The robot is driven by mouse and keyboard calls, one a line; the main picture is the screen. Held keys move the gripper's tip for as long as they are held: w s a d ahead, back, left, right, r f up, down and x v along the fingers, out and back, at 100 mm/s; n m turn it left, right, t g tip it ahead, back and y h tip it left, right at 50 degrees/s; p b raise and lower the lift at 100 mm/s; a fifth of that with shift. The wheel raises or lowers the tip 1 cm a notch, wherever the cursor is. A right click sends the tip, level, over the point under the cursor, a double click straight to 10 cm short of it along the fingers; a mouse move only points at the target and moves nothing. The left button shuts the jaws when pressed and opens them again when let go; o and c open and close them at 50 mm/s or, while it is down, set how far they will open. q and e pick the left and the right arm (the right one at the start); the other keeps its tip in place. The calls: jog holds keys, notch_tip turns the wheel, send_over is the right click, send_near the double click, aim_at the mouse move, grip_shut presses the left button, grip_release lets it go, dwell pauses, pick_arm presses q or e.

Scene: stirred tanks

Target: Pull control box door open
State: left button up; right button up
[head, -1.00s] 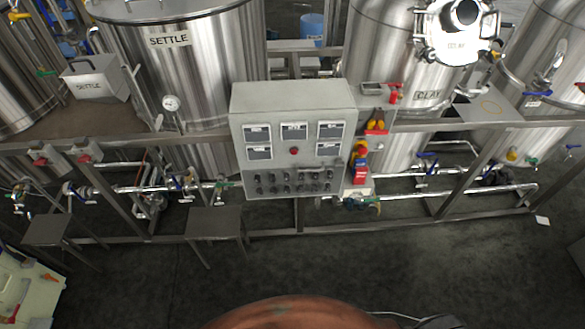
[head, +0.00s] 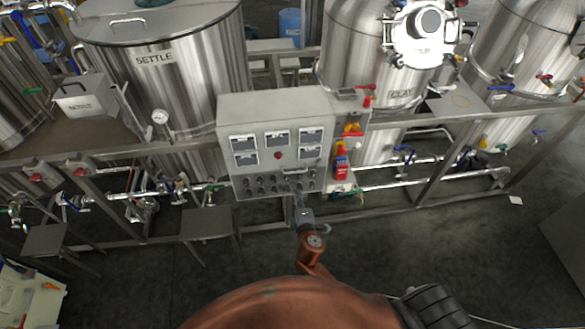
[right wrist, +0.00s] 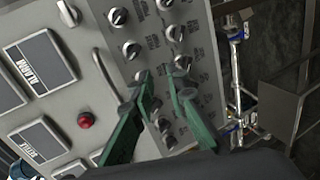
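The grey control box (head: 262,110) stands on the frame rail. Its front door has several displays, a red button and rows of dark knobs, and looks shut. A thin bar handle (head: 295,168) shows low on the door, and in the right wrist view (right wrist: 108,74) it runs along the panel beside the knobs. My right gripper (head: 299,199) is just in front of the lower door. In the right wrist view its green fingers (right wrist: 160,82) are apart, with knobs visible between them. The handle's end passes close to or behind one finger; contact is unclear. My left gripper is not in view.
Pipes and valves run along the frame, with steel tanks (head: 190,60) behind. A small grey table (head: 208,223) stands front left. The floor in front is largely clear.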

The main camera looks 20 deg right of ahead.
aim_at(279, 167)
notch_tip(279, 167, up, 8)
jog(key=w+t, duration=0.1)
jog(key=shift+n+h, duration=0.3)
jog(key=x, duration=0.5)
jog(key=p+x, duration=0.1)
jog(key=x, duration=0.1)
jog(key=shift+w+a+f, duration=0.3)
jog(key=shift+c, duration=0.4)
grip_shut()
jog(key=shift+s+f, duration=0.1)
